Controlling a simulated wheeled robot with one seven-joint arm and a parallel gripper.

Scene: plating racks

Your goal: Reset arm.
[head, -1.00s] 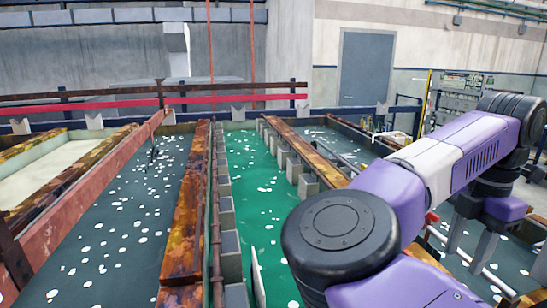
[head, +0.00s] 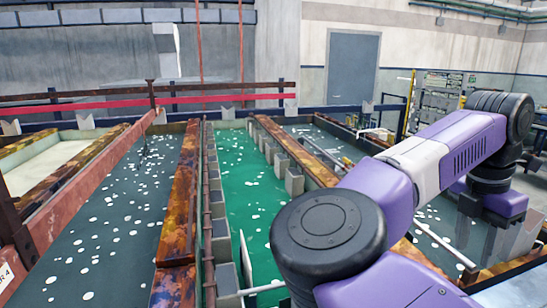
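My purple and white arm reaches in from the lower right in the head view, bent at a black joint, with its far end at the right edge. My gripper (head: 502,236) hangs below the purple wrist at the right, pointing down, over the dark tank on that side. Its grey fingers look spread apart, with nothing seen between them. The fingertips are low in the picture, close to the tank's front rim.
A green tank (head: 245,180) lies in the middle, with dark tanks (head: 125,210) on either side. Rusty beams (head: 178,215) separate them. A red rail (head: 70,108) crosses the back. A grey door (head: 352,68) and a rack (head: 437,100) stand behind.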

